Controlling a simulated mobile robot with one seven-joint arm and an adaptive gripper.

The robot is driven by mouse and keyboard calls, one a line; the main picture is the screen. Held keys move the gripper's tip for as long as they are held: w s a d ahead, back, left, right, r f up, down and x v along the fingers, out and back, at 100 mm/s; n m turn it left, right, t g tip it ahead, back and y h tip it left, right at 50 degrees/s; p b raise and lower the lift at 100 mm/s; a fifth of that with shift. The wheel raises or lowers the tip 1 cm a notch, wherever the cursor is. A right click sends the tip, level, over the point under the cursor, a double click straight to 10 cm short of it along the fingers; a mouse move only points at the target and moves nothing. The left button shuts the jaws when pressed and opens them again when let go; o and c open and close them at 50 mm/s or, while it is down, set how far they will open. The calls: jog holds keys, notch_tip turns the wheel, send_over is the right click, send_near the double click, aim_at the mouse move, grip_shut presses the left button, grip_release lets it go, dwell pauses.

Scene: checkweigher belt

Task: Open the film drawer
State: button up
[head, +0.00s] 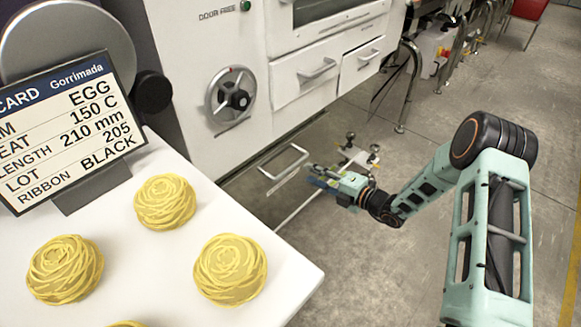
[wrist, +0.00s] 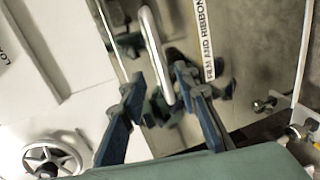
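The film drawer's front (wrist: 245,55) is shiny metal with a white label (wrist: 208,45) reading "FILM AND RIBBON" in the wrist view. Its pale bar handle (wrist: 153,45) runs up the picture there; in the head view the handle (head: 284,161) is low on the machine. My gripper (wrist: 159,80) is open, its blue fingers on either side of the handle's lower end, with no clear contact. In the head view my gripper (head: 314,175) is just right of the handle. I cannot tell whether the drawer stands out from the machine.
Two white drawers (head: 311,70) (head: 362,62) and a round handwheel (head: 231,97) are on the machine above. A white table (head: 190,278) with yellow pasta nests (head: 165,201) and a card (head: 68,130) stands at left. Machine feet (head: 352,150) are beyond my gripper. Floor at right is open.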

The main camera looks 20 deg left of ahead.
aim_at(292, 166)
jog(key=shift+b+x, duration=1.15)
jog(key=shift+x, duration=3.3)
jog(key=shift+c, duration=0.7)
grip_shut()
